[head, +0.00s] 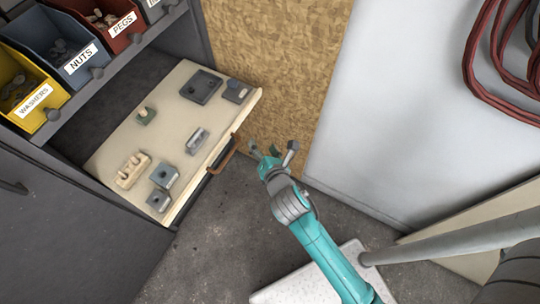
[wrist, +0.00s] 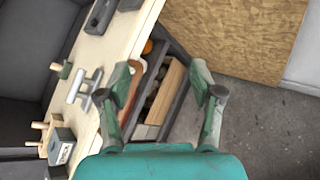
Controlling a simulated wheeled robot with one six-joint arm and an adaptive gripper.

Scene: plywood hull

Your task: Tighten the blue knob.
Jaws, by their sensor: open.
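The worktop carries a dark square plate (head: 200,86), a green-based peg (head: 146,115), a silver piece (head: 197,140), a wooden pegged block (head: 132,170) and grey blocks (head: 163,175). A plywood wall (head: 270,60) stands behind. Red cable (head: 480,75) hangs right. Floor near my gripper is clear.

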